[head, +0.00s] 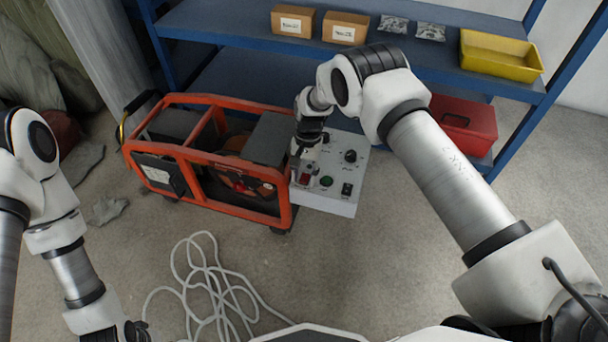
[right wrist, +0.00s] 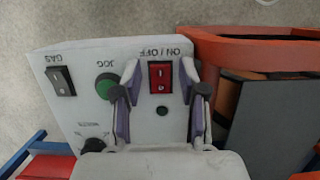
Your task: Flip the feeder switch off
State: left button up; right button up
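The feeder (head: 185,155) is an orange-framed machine on the floor with a light grey control panel (head: 335,203) at its right end. Its red ON / OFF rocker switch (right wrist: 160,77) shows upside down in the right wrist view; I cannot tell which side is pressed. The switch (head: 304,178) is partly hidden by my gripper in the head view. My right gripper (right wrist: 159,68) is open and empty, pointing at the panel, with one finger on each side of the switch. My left gripper (head: 133,332) is at the bottom left edge, mostly cut off.
A green JOG button (right wrist: 94,145), a black GAS switch (right wrist: 60,81) and a black knob (right wrist: 95,144) share the panel. A blue shelf (head: 225,35) with boxes and a yellow tray (head: 500,55) stands behind. A pale cable (head: 205,290) lies on the floor in front.

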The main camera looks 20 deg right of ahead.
aim_at(307, 174)
jog(key=v, duration=1.2)
